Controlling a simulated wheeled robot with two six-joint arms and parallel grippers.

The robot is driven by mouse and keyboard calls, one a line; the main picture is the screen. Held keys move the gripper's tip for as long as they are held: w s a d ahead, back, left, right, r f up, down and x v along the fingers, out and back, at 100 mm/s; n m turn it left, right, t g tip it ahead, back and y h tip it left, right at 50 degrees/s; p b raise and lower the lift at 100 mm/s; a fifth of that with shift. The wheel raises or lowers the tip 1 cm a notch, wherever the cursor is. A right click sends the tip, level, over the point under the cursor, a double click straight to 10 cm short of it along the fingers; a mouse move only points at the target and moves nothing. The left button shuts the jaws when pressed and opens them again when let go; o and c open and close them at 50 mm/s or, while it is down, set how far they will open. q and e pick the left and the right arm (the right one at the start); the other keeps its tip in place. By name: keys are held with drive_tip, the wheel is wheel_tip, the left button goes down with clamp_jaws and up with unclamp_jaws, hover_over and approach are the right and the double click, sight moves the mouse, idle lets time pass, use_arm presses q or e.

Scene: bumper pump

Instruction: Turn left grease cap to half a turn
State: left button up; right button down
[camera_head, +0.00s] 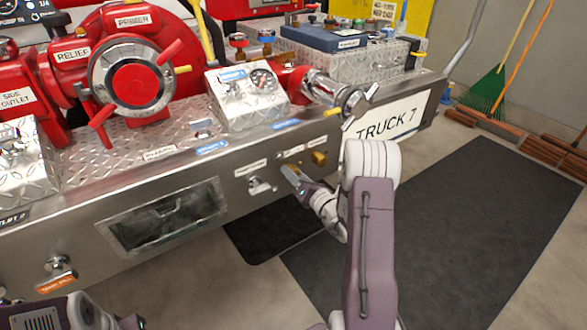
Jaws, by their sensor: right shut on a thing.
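A brass grease cap (319,158) sticks out of the steel front panel, below and right of a small label. My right gripper (288,170) is just left of it, against the panel. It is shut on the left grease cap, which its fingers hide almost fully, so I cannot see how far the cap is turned. Part of my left gripper (125,321) shows at the bottom left edge, away from the panel. Its fingers are too cut off to tell whether it is open.
A chrome drain knob (261,185) is close to the left of my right gripper. A chrome valve with a yellow handle (350,103) juts out above. A recessed window (163,217) is further left. Dark mats (470,230) lie on the floor at right.

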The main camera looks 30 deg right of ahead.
drive_tip(key=m+p, duration=0.4)
drive_tip(key=m, duration=0.1)
drive_tip(key=shift+r+p, duration=0.2)
drive_tip(key=shift+p, duration=0.1)
drive_tip(key=m+p, duration=0.4)
drive_tip(key=m, duration=0.1)
drive_tip(key=shift+m+y, duration=0.3)
drive_tip(key=shift+m, duration=0.1)
drive_tip(key=m+p, duration=0.3)
drive_tip(key=m, duration=0.1)
drive_tip(key=shift+f, duration=0.1)
drive_tip(key=shift+f+m+p, duration=0.15)
drive_tip(key=shift+m+p, duration=0.85)
drive_tip(key=shift+m, duration=1)
drive_tip(key=c, duration=0.9)
unclamp_jaws()
